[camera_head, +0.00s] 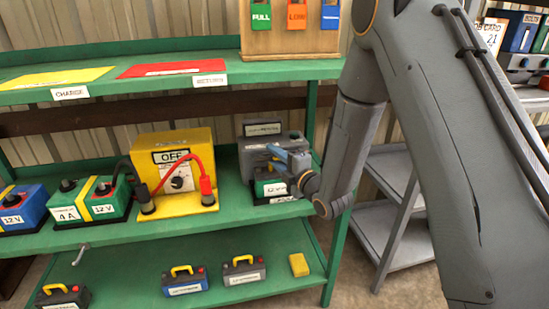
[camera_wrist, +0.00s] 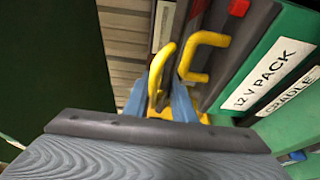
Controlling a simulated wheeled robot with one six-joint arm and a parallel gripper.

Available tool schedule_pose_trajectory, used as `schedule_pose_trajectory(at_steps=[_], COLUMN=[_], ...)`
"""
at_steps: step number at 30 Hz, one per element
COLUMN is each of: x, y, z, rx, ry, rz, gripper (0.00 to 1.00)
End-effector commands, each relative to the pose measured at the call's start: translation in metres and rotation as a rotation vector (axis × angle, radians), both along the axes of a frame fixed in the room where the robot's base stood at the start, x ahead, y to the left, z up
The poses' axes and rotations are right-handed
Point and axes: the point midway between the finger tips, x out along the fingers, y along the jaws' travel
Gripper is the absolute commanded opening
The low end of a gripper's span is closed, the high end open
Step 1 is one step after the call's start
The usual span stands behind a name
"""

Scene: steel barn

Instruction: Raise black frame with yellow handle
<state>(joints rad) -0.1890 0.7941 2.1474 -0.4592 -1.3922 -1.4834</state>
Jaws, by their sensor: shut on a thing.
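My gripper (camera_wrist: 172,100) has blue fingers and is shut on a yellow handle (camera_wrist: 205,40). Yellow parts show between and beside the fingers in the wrist view. A "CRADLE" label (camera_wrist: 290,92) is just below that front. In the head view my gripper (camera_head: 278,155) is over the green-fronted pack (camera_head: 268,187) at the right end of the middle shelf. My arm and fingers hide the handle there. I cannot tell whether the pack is clear of its cradle.
A grey labelled box (camera_head: 262,128) stands close behind the pack. A yellow "OFF" box (camera_head: 172,150) with red and black leads stands to the left. Several dark packs with yellow handles (camera_head: 243,270) and a yellow block (camera_head: 299,264) are on the bottom shelf.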

Motion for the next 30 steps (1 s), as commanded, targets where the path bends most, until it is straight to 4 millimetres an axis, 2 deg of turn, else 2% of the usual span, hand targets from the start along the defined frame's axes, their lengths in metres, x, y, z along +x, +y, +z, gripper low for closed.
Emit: schedule_pose_trajectory(at_steps=[8,17,24,30], x=[0.008,0.009,0.019,0.021], y=[0.003,0.004,0.008,0.008], z=[0.015,0.016,0.028,0.029], rx=[0.001,0.001,0.0,0.0], ry=[-0.002,-0.001,-0.004,0.0], rz=[0.001,0.002,0.003,0.002], gripper=[0.2,0.21,0.24,0.25])
